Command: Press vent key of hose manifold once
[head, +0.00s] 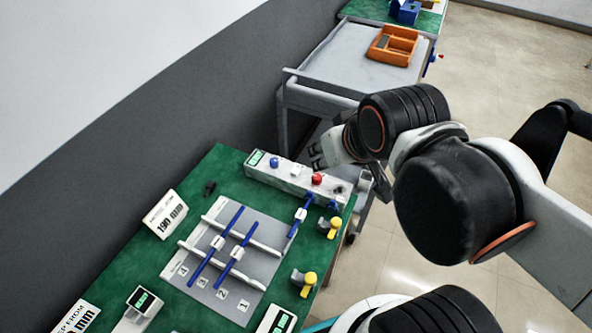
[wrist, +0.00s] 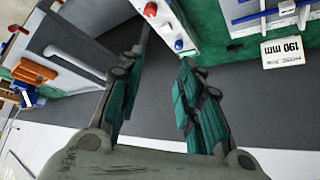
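The hose manifold (head: 296,181) is a long white box at the back edge of the green bench, with a small green display at its left end. On its top are a blue knob (head: 275,162), a red knob (head: 317,179) and a small dark part near the right end. I cannot read which one is the vent key. In the wrist view the manifold (wrist: 182,20) is at the top, with the red knob (wrist: 150,9) and blue knob (wrist: 178,45). My gripper (wrist: 158,75) is open and empty, apart from the manifold; in the head view it is partly hidden by my arm.
The green bench (head: 224,169) carries a grey plate (head: 255,210) with blue rods, yellow-topped valves (head: 309,278) and a "190 mm" sign (head: 165,214). Behind is a grey cart (head: 345,50) with an orange tray (head: 393,46). A dark wall runs along the left.

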